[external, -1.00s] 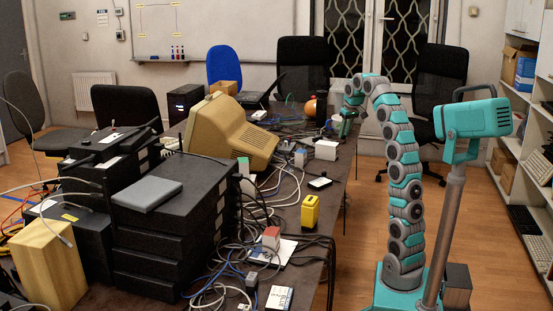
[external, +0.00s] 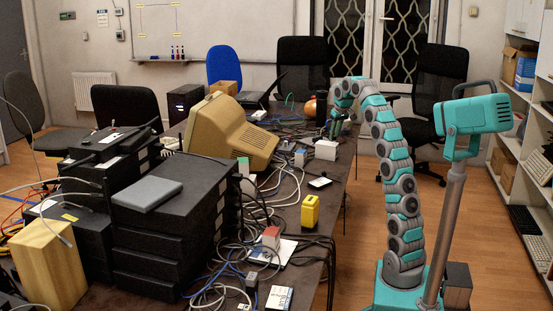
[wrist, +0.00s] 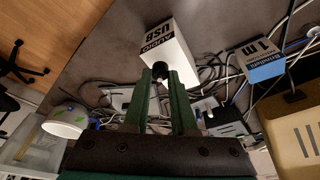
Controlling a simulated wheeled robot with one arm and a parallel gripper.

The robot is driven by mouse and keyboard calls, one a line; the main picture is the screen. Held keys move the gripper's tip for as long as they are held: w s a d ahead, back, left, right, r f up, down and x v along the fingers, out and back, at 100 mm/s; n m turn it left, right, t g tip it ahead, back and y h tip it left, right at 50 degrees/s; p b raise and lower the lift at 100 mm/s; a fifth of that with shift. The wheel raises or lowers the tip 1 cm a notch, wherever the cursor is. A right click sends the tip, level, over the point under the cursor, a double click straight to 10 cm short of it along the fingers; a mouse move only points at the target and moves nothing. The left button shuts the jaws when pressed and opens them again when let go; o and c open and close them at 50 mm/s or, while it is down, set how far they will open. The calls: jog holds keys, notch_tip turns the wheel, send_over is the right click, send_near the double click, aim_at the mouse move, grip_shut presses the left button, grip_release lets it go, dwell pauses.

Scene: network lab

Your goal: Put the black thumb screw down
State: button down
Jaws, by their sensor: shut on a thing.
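The black thumb screw (wrist: 160,70) shows in the wrist view as a small dark round piece between the tips of my two green fingers. My gripper (wrist: 161,76) is shut on it and points down over the table. In the external view my gripper (external: 335,133) is at the far right part of the table, just behind a white box. The thumb screw is too small to make out there. I cannot tell from these views how high it is above the table.
A white box marked USB AUDIO (wrist: 170,52) stands close beyond the fingertips. The beige monitor (external: 232,132) is to the left. Bare tabletop (wrist: 122,40) shows beside the white box.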

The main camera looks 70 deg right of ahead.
jog(key=shift+f, duration=0.75)
jog(key=shift+f, duration=0.2)
jog(key=c, duration=0.7)
grip_release()
jog(key=shift+c, duration=0.2)
jog(key=shift+r, duration=0.1)
jog(key=shift+v, duration=2.6)
jog(key=shift+p+v, duration=1.1)
jog(key=shift+v, duration=0.15)
